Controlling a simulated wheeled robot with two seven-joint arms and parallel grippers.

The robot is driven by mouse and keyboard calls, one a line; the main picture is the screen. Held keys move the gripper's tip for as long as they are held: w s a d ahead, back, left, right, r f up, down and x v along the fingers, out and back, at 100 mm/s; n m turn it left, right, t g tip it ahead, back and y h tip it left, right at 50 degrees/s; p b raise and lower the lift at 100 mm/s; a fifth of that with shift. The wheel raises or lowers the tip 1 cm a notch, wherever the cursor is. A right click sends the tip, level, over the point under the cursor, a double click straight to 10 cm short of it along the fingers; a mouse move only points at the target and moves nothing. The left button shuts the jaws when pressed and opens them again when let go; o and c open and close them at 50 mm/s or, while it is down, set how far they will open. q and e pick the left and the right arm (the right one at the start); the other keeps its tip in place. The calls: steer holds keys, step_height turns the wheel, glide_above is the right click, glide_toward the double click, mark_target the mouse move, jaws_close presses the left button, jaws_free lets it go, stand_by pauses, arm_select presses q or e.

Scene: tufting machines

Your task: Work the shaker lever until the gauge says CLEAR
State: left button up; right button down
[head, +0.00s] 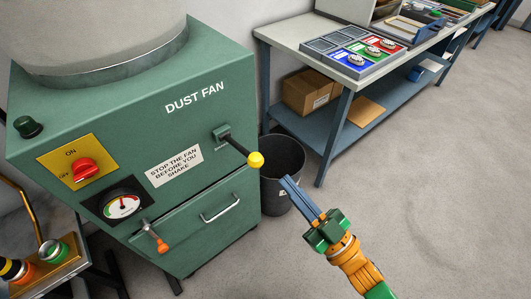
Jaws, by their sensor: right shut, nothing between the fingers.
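The green dust fan cabinet (205,120) stands at the left. Its lever (237,147), a dark rod with a yellow ball knob (256,159), sticks out from a bracket on the front, sloping down to the right. The round gauge (123,205) is low on the front; its needle points roughly up, and its lettering is too small to read. A red switch knob (84,169) sits on a yellow ON/OFF plate; its setting is unclear. My right gripper (285,181) is shut and empty, its tips just right of and below the yellow knob, apart from it. My left gripper is out of view.
A drawer with a metal handle (220,208) and a small orange-handled latch (160,243) are below the lever. A black bin (280,160) stands behind my right gripper. A workbench (290,37) with trays is at the back. The floor at right is clear.

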step_height(320, 180, up, 4)
steer(key=p, duration=0.3)
glide_above(261, 161)
steer(key=s, duration=0.2)
steer(key=f, duration=0.2)
steer(key=w+f+b, duration=0.1)
steer(key=f, duration=0.1)
steer(key=shift+a, duration=0.15)
steer(key=shift+f, duration=0.15)
